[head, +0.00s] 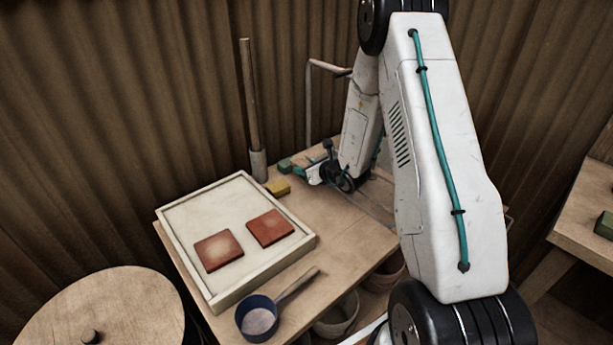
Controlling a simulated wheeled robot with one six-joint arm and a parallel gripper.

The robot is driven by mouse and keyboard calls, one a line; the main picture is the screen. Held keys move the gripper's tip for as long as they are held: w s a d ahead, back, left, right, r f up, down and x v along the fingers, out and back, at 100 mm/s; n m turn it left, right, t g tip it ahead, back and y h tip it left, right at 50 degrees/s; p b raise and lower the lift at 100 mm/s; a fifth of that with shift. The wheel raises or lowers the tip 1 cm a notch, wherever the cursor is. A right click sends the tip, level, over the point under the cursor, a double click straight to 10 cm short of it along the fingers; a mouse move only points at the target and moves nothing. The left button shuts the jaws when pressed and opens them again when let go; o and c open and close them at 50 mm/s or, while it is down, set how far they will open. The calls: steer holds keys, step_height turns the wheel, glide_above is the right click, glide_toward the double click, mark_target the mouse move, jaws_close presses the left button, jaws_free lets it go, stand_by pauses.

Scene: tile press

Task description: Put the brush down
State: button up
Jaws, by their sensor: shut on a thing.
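My gripper (298,173) is low over the back of the wooden table (345,225), behind the tray's right corner. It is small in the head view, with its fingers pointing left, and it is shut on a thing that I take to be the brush. The brush's shape is too small and too hidden to make out. A small yellow block (278,188) shows just below the fingers, close to the tabletop. I cannot tell whether it is part of the brush or a separate thing, nor whether the brush touches the table.
A pale tray (185,226) with two reddish tiles (219,250) (270,228) fills the table's left part. A dark blue ladle (258,318) lies at its front. An upright wooden pole (249,100) stands behind. A round wooden lid (105,310) is front left. Bare tabletop lies right of the tray.

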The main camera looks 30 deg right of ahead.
steer(key=shift+f, duration=1.75)
steer(key=shift+f, duration=0.1)
steer(key=o, duration=1)
